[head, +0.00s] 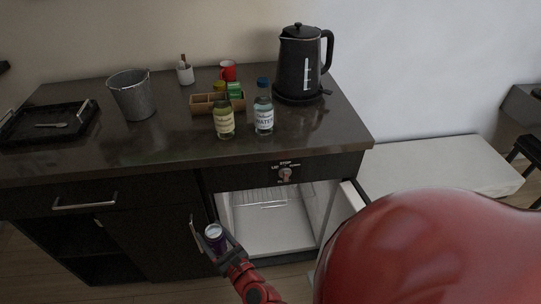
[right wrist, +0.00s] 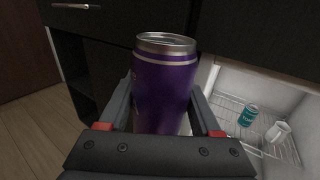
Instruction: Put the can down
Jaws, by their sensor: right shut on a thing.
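A purple can (head: 213,236) with a silver top is held upright in my right gripper (head: 223,245), in front of the cabinet and left of the open mini fridge (head: 272,241). The right wrist view shows the can (right wrist: 163,88) up close, with the fingers of the right gripper (right wrist: 165,110) on both sides of it. The can's lower part is partly hidden by the gripper. My left gripper is not in either view.
The fridge has a wire rack (right wrist: 255,128) bearing a teal can (right wrist: 248,115) and a white item (right wrist: 278,131). The counter (head: 160,150) holds a black kettle (head: 301,66), bottles (head: 224,119), a bucket (head: 131,96) and a tray (head: 47,121). Its front strip is clear.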

